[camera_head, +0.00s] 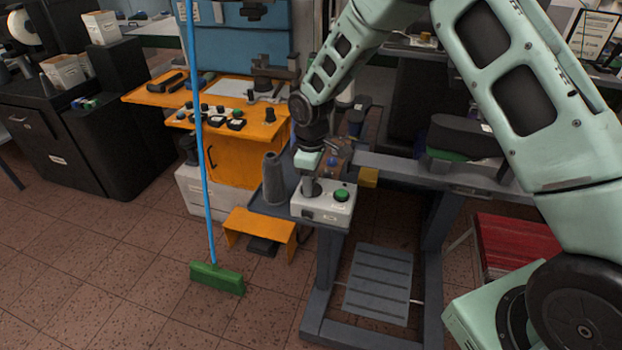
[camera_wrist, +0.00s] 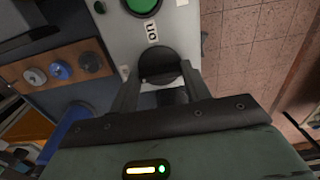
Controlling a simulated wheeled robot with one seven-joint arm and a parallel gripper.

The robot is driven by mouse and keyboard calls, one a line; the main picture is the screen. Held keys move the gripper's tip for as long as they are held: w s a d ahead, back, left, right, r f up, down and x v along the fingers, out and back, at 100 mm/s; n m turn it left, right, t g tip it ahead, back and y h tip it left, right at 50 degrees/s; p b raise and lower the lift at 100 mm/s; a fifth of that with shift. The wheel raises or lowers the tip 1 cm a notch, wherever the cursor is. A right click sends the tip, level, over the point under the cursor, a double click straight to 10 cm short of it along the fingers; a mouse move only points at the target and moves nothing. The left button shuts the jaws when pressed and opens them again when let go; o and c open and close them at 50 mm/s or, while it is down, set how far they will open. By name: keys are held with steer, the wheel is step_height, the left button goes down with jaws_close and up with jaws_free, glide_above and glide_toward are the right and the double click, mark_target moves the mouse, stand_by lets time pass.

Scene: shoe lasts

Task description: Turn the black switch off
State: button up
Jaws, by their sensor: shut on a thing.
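The black switch (camera_wrist: 158,68) is a round dark knob on a light grey control box, with a white "ON" label beside it in the wrist view. The control box (camera_head: 325,212) sits on the front corner of a grey workbench in the head view, with a green button (camera_head: 342,195) on its top. The green button also shows at the top of the wrist view (camera_wrist: 142,4). My gripper (camera_wrist: 160,82) has its fingers on both sides of the black knob and is shut on it. In the head view my gripper (camera_head: 312,183) reaches down onto the box and hides the knob.
A grey cone-shaped spool (camera_head: 273,178) stands just left of the box. An orange bench (camera_head: 235,130) with knobs is behind left. A blue-handled green broom (camera_head: 216,277) stands in front of it.

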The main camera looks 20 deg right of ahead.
steer(key=o, duration=1)
steer(key=shift+r, duration=0.15)
step_height(320, 180, up, 17)
steer(key=b, duration=0.3)
steer(key=s+a+m, duration=0.1)
steer(key=s+a, duration=0.3)
steer(key=s, duration=0.6)
steer(key=s+a, duration=0.5)
steer(key=s, duration=0.5)
steer(key=s+d+f+m, duration=0.2)
steer(key=s, duration=1.2)
steer(key=shift+d+y, duration=0.25)
steer(key=shift+y, duration=0.05)
